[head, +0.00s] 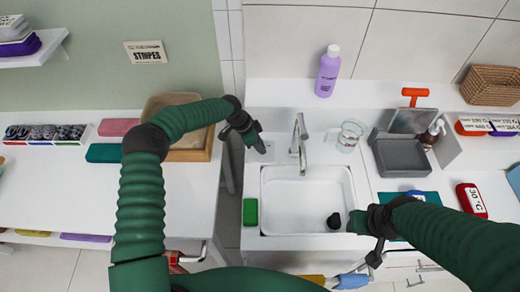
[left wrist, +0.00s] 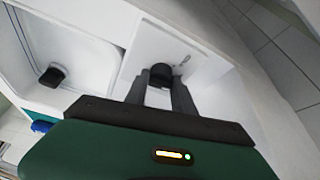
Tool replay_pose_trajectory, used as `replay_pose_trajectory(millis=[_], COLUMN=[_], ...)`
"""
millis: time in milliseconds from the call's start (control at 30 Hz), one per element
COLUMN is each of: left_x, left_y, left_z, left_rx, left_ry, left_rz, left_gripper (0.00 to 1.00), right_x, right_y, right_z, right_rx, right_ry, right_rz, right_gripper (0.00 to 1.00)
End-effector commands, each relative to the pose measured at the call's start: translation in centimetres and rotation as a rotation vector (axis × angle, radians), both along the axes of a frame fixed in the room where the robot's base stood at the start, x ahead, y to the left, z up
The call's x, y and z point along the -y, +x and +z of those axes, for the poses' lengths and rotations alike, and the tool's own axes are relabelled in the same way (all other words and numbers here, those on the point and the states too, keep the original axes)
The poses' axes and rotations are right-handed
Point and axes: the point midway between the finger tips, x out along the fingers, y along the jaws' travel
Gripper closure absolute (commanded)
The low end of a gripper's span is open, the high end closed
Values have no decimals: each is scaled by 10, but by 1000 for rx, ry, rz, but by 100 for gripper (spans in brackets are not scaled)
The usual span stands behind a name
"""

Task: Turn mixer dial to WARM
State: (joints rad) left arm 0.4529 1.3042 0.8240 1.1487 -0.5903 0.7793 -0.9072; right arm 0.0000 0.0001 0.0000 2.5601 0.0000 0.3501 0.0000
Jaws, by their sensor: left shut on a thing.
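The mixer dial (left wrist: 161,76) is a dark round knob on a pale panel beside the sink. In the left wrist view it sits between the two fingers of my left gripper (left wrist: 160,92), which is shut on it. Small marks show beside the knob, but I cannot read them or tell its setting. In the head view my left gripper (head: 258,143) is at the back left of the sink, left of the tap (head: 299,136), and hides the dial. My right gripper (head: 362,222) is over the sink's right rim; I cannot tell how its fingers stand.
The white sink (head: 280,190) holds a dark object (head: 333,221). A green block (head: 250,212) lies left of it. A clear glass (head: 350,136), a purple bottle (head: 328,71) and a grey tray (head: 400,157) stand behind and right. A wooden tray (head: 190,155) is on the left table.

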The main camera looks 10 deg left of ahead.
Motion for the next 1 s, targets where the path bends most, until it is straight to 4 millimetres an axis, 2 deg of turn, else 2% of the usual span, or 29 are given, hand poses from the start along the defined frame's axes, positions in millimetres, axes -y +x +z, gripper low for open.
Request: replay_pose_trajectory(millis=[33, 233, 800, 833, 967, 1000], left_x=[-3, -3, -4, -4, -4, -3], left_y=[0, 1, 1, 1, 1, 1], left_z=[-5, -3, -1, -1, -1, -1], left_rx=[-1, -2, 0, 0, 1, 1], left_ry=[4, 6, 9, 9, 7, 7], left_rz=[-21, -96, -129, -129, -129, -129], left_gripper=[100, 100, 100, 67, 50, 49], right_x=[0, 0, 0, 0, 0, 0], right_y=[0, 0, 0, 0, 0, 0], right_z=[-8, -17, -19, -19, -19, -19], right_rx=[0, 0, 0, 0, 0, 0], right_ry=[0, 0, 0, 0, 0, 0], right_rz=[0, 0, 0, 0, 0, 0], right_gripper=[64, 64, 64, 64, 64, 64])
